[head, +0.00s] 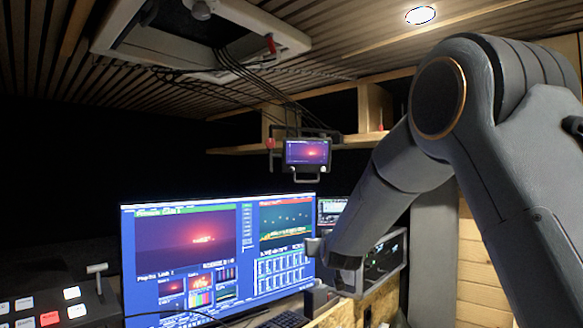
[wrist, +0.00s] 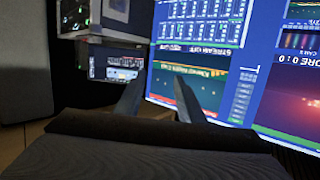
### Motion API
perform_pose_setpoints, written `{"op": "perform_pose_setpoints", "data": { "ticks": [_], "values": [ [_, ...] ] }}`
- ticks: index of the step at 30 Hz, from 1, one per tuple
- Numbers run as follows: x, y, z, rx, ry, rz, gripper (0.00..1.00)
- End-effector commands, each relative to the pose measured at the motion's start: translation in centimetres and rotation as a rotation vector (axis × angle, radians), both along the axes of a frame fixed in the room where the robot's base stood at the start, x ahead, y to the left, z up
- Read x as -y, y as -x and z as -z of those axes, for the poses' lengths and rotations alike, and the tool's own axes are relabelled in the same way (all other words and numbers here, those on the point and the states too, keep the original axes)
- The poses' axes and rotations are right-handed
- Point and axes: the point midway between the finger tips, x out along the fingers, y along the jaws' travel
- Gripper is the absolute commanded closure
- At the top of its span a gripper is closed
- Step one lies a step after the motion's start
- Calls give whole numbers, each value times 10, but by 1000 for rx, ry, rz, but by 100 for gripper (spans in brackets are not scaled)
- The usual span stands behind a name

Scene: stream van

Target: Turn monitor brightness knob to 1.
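A small monitor (head: 306,152) hangs under the wooden shelf in the head view, its screen lit with a red-purple picture. Small pale knobs (head: 323,169) sit at its lower corners; their markings and settings are too small to read, and I cannot tell which is for brightness. My gripper (head: 318,246) is below the small monitor, in front of the right part of the large screen, apart from the knobs. In the wrist view my gripper (wrist: 157,97) shows two fingers spread apart with nothing between them. The small monitor is not recognisable in the wrist view.
A large lit screen (head: 180,250) stands behind the desk. A boxy device (head: 386,255) is close beside my forearm on the right. A switcher panel with a lever (head: 97,269) is at the lower left. Cables (head: 262,85) hang from the ceiling hatch.

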Motion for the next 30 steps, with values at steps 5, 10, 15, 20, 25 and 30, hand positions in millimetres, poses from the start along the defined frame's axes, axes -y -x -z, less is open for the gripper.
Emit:
{"op": "perform_pose_setpoints", "data": {
  "ticks": [5, 10, 15, 20, 25, 30],
  "values": [
    [-61, -47, -120, 368, -78, 5, 65],
    [-84, -53, -177, 552, -126, 24, 65],
    [-89, -59, -193, 596, -138, 30, 65],
    [-91, -77, -201, 595, -137, 30, 65],
    [-93, -99, -211, 596, -137, 31, 65],
    [-96, -115, -216, 594, -137, 30, 65]
  ]
}}
